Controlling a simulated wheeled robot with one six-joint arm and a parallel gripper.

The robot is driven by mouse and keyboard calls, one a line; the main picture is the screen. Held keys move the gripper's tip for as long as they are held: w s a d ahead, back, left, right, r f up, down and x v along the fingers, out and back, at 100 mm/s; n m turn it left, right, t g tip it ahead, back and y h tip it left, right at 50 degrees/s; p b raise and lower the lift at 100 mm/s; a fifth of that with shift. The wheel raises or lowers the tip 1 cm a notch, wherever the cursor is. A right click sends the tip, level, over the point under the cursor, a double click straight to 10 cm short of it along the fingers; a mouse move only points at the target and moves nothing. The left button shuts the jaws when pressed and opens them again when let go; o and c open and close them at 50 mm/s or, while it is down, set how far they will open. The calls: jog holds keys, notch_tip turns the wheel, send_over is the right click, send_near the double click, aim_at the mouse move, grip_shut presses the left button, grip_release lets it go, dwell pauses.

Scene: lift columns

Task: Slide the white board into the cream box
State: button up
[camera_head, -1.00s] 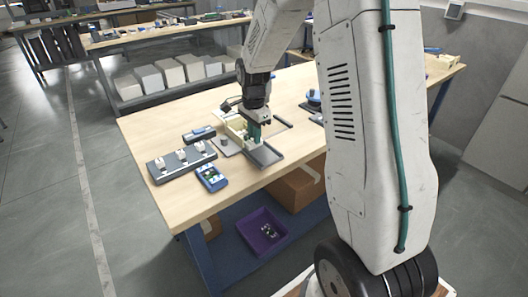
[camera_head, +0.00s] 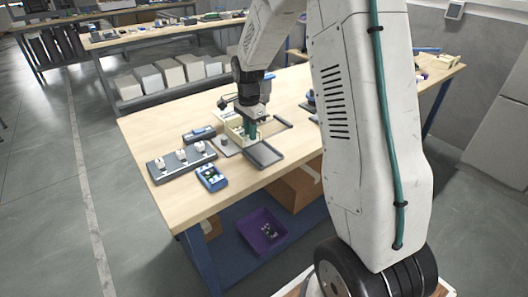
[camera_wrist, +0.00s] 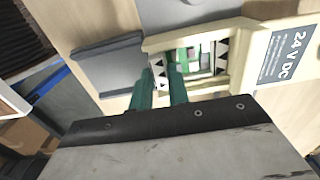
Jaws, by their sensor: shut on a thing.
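The cream box (camera_wrist: 250,50) carries a grey "24 V DC" label and lies open on the bench in the wrist view. It also shows small beside my gripper in the head view (camera_head: 233,121). The white board (camera_wrist: 205,60), with green parts and black triangle marks, lies between the box's cream side walls. My gripper (camera_wrist: 160,73) has teal fingers closed on the board's left end, at the box's open side. In the head view my gripper (camera_head: 250,134) points down at the box. How deep the board sits is partly hidden by the fingers.
A shallow grey tray (camera_wrist: 100,60) lies left of the box in the wrist view. In the head view a dark strip with white units (camera_head: 182,161) and a blue handheld device (camera_head: 211,178) lie to the left. A purple bin (camera_head: 262,232) stands below.

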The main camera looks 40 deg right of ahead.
jog(key=o, duration=0.7)
jog(key=shift+o, duration=0.2)
jog(key=shift+r, duration=0.1)
jog(key=shift+r, duration=2.95)
jog(key=shift+s+n, duration=0.1)
jog(key=shift+n, duration=0.3)
jog(key=s+a+r+n, duration=0.3)
jog(key=s+a+n, duration=0.1)
jog(key=s, duration=0.7)
jog(key=s+a+r+n+t, duration=0.1)
jog(key=s+a+r+n, duration=0.3)
jog(key=s+n, duration=0.3)
jog(key=s+a+r+n, duration=0.4)
jog(key=s+n, duration=0.1)
jog(key=s, duration=1)
jog(key=shift+s+a+r+n, duration=0.2)
jog(key=shift+s+a+n, duration=0.15)
jog(key=shift+n, duration=0.05)
